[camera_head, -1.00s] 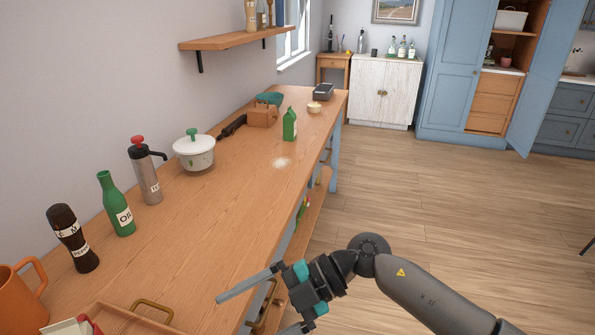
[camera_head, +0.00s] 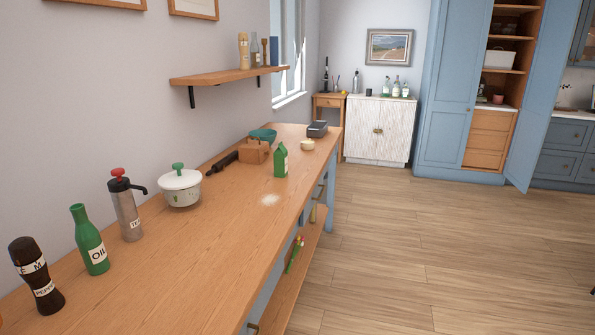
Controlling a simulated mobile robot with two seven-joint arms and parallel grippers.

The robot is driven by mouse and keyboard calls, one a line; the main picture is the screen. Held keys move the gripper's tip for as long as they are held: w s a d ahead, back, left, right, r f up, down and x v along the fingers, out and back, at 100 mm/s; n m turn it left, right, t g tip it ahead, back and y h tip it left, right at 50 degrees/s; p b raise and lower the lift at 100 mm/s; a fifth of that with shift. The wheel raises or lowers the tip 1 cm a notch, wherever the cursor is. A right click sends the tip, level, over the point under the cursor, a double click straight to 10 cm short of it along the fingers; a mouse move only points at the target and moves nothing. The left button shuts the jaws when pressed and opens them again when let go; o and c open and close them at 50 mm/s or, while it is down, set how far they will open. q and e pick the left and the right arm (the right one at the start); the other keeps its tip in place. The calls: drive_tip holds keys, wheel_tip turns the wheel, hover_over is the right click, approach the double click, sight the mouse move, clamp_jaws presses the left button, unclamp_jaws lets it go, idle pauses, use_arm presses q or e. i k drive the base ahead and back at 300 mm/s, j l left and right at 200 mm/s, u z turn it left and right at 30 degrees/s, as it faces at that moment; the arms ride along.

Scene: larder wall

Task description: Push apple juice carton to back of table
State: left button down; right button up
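The green carton (camera_head: 281,160) stands upright on the long wooden table (camera_head: 187,277), near its right-hand edge and towards the far end. A wooden box (camera_head: 254,152) and a teal bowl (camera_head: 263,135) are just behind it to the left. A pale round patch (camera_head: 270,199) lies on the table top in front of the carton. Neither of my grippers shows in the head view now.
A white pot (camera_head: 181,188), a flask (camera_head: 126,209), a green oil bottle (camera_head: 90,240) and a pepper mill (camera_head: 36,275) line the wall side. A small bowl (camera_head: 307,145) and dark container (camera_head: 317,129) stand beyond the carton. Open floor lies right.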

sight(280, 155)
drive_tip(key=i+l+z, duration=0.1)
drive_tip(key=i+l, duration=0.45)
drive_tip(key=i+l+z, duration=0.1)
drive_tip(key=i+l, duration=0.4)
drive_tip(key=i, duration=0.15)
